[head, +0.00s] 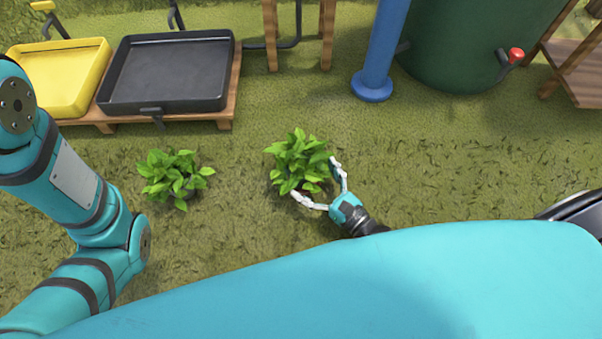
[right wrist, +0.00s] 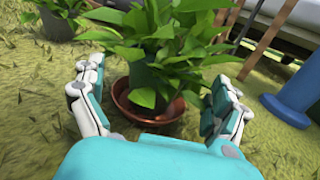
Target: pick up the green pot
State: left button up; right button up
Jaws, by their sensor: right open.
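A green pot (right wrist: 148,82) with a leafy plant stands upright in a brown saucer (right wrist: 132,105) in the right wrist view. In the head view, leaves (head: 297,160) cover this pot from above. My right gripper (head: 314,179) is open, its two fingers spread on either side of the plant at its lower right. In the right wrist view, the pot sits between the two fingers, with no clear contact visible. Leaves hide the pot's upper part. My left arm comes in at the left of the head view, but its gripper is out of view.
A second leafy plant (head: 174,175) stands on the grass to the left. A yellow tray (head: 70,72) and a black tray (head: 168,75) rest on a wooden stand behind. A blue post (head: 382,50) and a green barrel (head: 455,45) stand back right. Grass right of the plant is clear.

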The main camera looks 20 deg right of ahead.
aim_at(302, 167)
jog(key=b+x, duration=0.1)
jog(key=x, duration=0.1)
jog(key=b+x, duration=0.2)
jog(key=shift+w+f, duration=0.2)
jog(key=shift+f, duration=0.05)
jog(key=shift+w+a+r, duration=0.15)
jog(key=shift+w+a, duration=0.1)
jog(key=shift+w, duration=0.2)
jog(key=c, duration=1.3)
